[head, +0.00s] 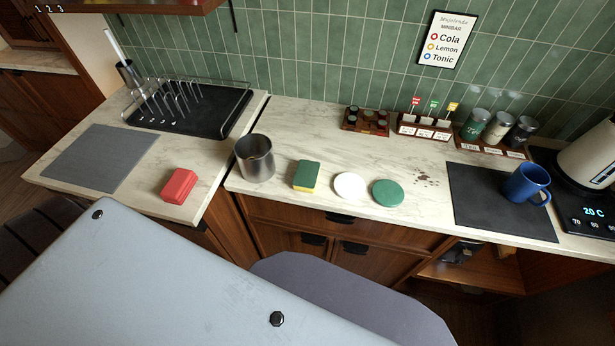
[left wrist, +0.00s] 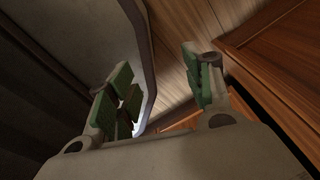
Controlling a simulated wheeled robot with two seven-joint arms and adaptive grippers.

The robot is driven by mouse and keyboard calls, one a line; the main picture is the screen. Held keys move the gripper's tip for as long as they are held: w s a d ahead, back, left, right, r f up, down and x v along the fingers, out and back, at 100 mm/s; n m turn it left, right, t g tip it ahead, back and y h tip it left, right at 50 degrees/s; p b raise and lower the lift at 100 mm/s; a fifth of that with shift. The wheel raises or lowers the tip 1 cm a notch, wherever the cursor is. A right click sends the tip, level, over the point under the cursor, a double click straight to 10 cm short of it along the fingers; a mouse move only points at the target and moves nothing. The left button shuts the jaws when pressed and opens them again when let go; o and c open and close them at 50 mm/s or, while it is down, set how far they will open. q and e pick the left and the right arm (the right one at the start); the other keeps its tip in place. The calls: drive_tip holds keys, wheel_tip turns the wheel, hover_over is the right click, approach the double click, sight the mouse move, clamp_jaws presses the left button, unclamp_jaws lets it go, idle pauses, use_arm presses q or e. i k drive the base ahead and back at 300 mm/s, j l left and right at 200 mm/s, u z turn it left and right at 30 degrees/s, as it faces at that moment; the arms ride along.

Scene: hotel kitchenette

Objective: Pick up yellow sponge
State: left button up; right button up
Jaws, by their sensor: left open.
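The yellow sponge (head: 306,177) has a green top layer and a yellow lower edge. In the head view it lies on the counter between the metal cup and a white disc. My left gripper (left wrist: 160,88) is open and empty in the left wrist view. It is over the wooden floor beside the cabinet fronts, away from the sponge. The sponge does not show in the left wrist view. Neither gripper shows in the head view.
A metal cup (head: 254,158), a red block (head: 179,186), a white disc (head: 349,186) and a green disc (head: 387,193) stand near the sponge. A dish rack (head: 225,118) is at left. A blue mug (head: 527,185) stands on a dark mat (head: 480,205) at right.

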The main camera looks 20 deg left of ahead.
sight(306, 174)
drive_tip(key=i+u, duration=0.2)
drive_tip(key=u, duration=0.25)
drive_tip(key=i+u, duration=0.2)
drive_tip(key=u, duration=0.25)
